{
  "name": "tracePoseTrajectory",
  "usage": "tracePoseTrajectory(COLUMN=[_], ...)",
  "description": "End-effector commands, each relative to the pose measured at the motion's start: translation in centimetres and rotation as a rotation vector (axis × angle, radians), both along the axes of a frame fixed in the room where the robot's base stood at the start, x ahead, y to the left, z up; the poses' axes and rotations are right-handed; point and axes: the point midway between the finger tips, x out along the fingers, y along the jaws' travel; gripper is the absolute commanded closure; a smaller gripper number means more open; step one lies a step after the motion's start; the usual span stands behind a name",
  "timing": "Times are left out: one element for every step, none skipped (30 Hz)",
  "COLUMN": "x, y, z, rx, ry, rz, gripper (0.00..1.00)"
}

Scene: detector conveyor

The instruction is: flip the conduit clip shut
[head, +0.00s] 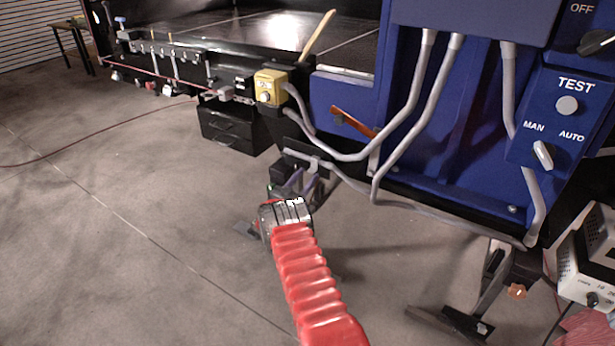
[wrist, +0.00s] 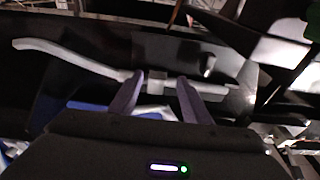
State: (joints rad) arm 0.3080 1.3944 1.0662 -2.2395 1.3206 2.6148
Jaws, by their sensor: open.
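A grey conduit (wrist: 75,58) runs across the wrist view, bent at its left end and reaching right past my fingers. A small square grey block (wrist: 156,82), which looks like the conduit clip, sits on the conduit between my fingertips. I cannot tell whether its flap is open or shut. My gripper (wrist: 158,90) is open, one purple finger on each side of the block; contact is unclear. In the head view my gripper (head: 300,181) is under the machine's lower edge, by the conduit (head: 345,178). The clip is too small to make out there.
A short grey stub (wrist: 208,65) stands just beyond the conduit. The blue panel (head: 345,103) with hanging conduits, an orange lever (head: 352,122) and a yellow box (head: 270,87) are above my gripper. A white instrument (head: 585,255) stands at right.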

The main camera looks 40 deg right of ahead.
Motion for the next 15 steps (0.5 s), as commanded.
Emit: tracePoseTrajectory(x=[-0.1, -0.2, -0.4, -0.5, -0.7, -0.9, -1.1, -1.2, -1.5, -1.7, -1.8, -2.1, -2.3, -2.5, -2.7], y=[0.6, 0.9, 1.4, 1.7, 2.2, 2.8, 3.3, 3.8, 4.4, 4.9, 5.5, 6.1, 6.6, 7.0, 7.7], z=[-0.1, -0.2, -0.3, -0.4, -0.5, -0.6, -0.7, -0.7, -0.9, -1.0, -1.1, -1.3, -1.4, -1.5, -1.6], rx=[0.0, 0.0, 0.0, 0.0, 0.0, -0.001, 0.0, 0.0, -0.001, 0.0, 0.0, 0.0, -0.001, 0.0, 0.0], ry=[0.001, 0.001, 0.003, 0.003, 0.003, 0.001, 0.002, 0.002, 0.002, 0.003, 0.002, 0.003, 0.001, 0.003, 0.003], rz=[0.002, 0.002, 0.002, 0.003, 0.003, 0.003, 0.003, 0.003, 0.003, 0.004, 0.004, 0.004, 0.003, 0.004, 0.004], gripper=[0.56, 0.56, 0.56, 0.56, 0.56, 0.56, 0.56, 0.56, 0.56, 0.56, 0.56, 0.56, 0.56, 0.56, 0.56])
